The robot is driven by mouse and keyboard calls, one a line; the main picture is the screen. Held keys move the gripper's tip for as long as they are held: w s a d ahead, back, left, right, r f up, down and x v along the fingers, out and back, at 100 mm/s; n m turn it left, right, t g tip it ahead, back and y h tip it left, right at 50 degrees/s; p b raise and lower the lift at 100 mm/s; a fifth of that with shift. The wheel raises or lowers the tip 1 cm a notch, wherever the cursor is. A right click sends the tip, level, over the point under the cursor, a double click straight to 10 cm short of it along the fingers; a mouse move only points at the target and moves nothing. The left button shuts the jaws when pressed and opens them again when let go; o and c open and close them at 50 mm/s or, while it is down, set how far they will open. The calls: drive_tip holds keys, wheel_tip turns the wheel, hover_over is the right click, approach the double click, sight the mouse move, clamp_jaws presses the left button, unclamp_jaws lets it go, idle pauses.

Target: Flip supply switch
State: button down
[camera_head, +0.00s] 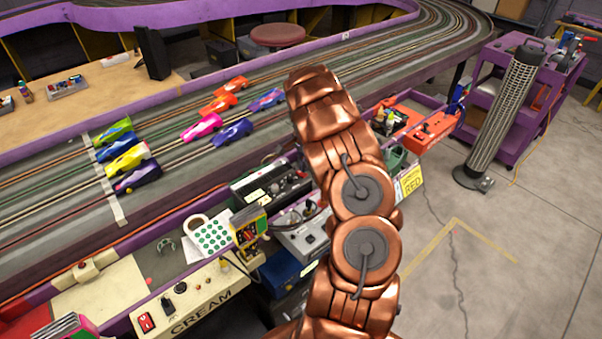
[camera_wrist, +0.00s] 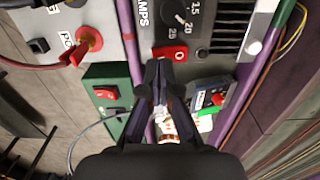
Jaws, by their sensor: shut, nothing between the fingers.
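In the wrist view, a red rocker switch (camera_wrist: 170,53) with a white mark sits on the edge of a grey supply panel (camera_wrist: 215,65). The panel has a black dial (camera_wrist: 180,14) and the word AMPS. My gripper (camera_wrist: 159,66) is shut and empty, its fingertips right beside the switch and overlapping its near edge in the picture. I cannot tell whether they touch it. The switch's position is unclear. In the head view my copper arm hides my gripper and part of the bench.
A green box (camera_wrist: 122,126) with another red switch (camera_wrist: 105,92) lies left of my fingers. A small device with a red button (camera_wrist: 217,99) is at right. A red terminal (camera_wrist: 90,40) with a cable stands up at upper left. Slot cars (camera_head: 127,159) stand on the track beyond.

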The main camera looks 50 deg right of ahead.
sight(304, 174)
drive_tip(key=shift+f+b, duration=0.55)
drive_tip(key=shift+f, duration=0.55)
idle(0.7)
drive_tip(key=shift+r, duration=3.5)
